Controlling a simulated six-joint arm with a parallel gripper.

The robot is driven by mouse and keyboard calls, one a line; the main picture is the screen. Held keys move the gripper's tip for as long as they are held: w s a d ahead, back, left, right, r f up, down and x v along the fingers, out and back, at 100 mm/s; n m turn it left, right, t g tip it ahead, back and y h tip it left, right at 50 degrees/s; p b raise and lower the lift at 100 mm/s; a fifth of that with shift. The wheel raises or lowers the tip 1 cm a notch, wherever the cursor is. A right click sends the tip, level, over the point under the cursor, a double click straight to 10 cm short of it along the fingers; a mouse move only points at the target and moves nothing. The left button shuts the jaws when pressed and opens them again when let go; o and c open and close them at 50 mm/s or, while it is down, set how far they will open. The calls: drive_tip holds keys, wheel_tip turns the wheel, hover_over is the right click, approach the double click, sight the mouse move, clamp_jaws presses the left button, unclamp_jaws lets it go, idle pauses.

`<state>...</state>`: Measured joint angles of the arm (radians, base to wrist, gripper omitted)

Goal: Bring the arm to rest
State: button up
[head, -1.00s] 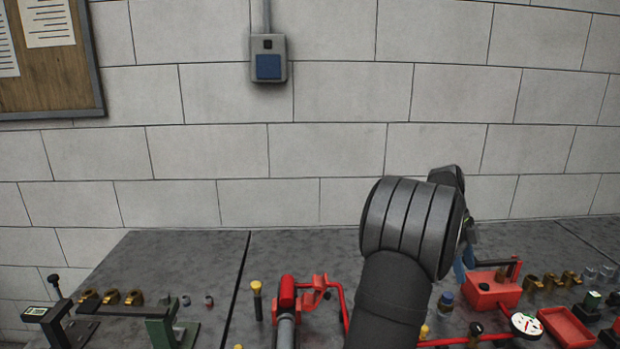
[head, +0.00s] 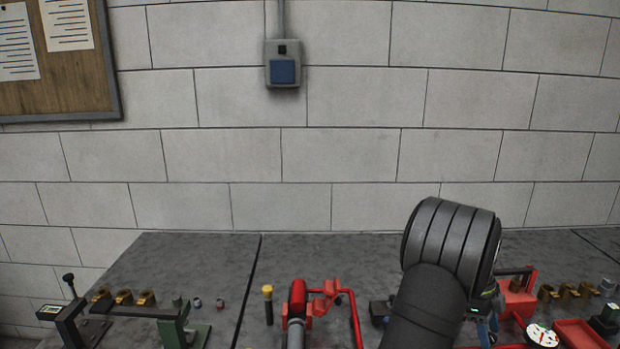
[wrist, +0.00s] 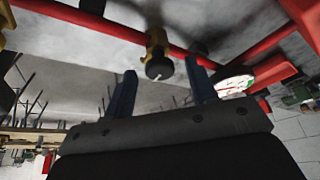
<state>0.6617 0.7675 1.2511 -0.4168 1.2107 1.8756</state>
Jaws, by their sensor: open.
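My arm rises from the bottom right of the head view, its dark grey ribbed joint (head: 452,240) above the bench. My gripper shows only in part there, behind the arm, as blue and grey pieces at its right side. In the wrist view my gripper (wrist: 160,90) has two blue fingers set well apart, open with nothing between the tips. A black knob with a brass stem (wrist: 158,58) on a red pipe (wrist: 110,20) appears beyond the gap between the fingers. I cannot tell the distance.
The grey bench (head: 200,257) holds a red pipe assembly (head: 325,298), a yellow-topped pin (head: 268,300), a white gauge (head: 541,336), a red tray (head: 580,332), brass fittings (head: 124,297) and a green-and-black stand (head: 175,328). The bench's back strip is clear.

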drive_tip(key=shift+r, duration=0.1)
drive_tip(key=v, duration=1.7)
drive_tip(key=x, duration=1.7)
drive_tip(key=n, duration=0.2)
drive_tip(key=n+t+h, duration=0.1)
drive_tip(key=n, duration=0.1)
drive_tip(key=shift+s+a+n, duration=0.1)
drive_tip(key=shift+s+n, duration=0.1)
drive_tip(key=shift+n, duration=0.1)
drive_tip(key=n+t, duration=0.2)
drive_tip(key=n, duration=0.2)
drive_tip(key=shift+s+h, duration=0.1)
drive_tip(key=shift+h, duration=0.2)
drive_tip(key=n+t, duration=0.1)
drive_tip(key=n, duration=0.3)
drive_tip(key=shift+s+n+t, duration=0.2)
drive_tip(key=shift+n+t, duration=0.2)
drive_tip(key=shift+s+n+t+y, duration=0.1)
drive_tip(key=shift+n+t+y, duration=0.55)
drive_tip(key=shift+n, duration=1.35)
drive_tip(key=shift+n, duration=0.3)
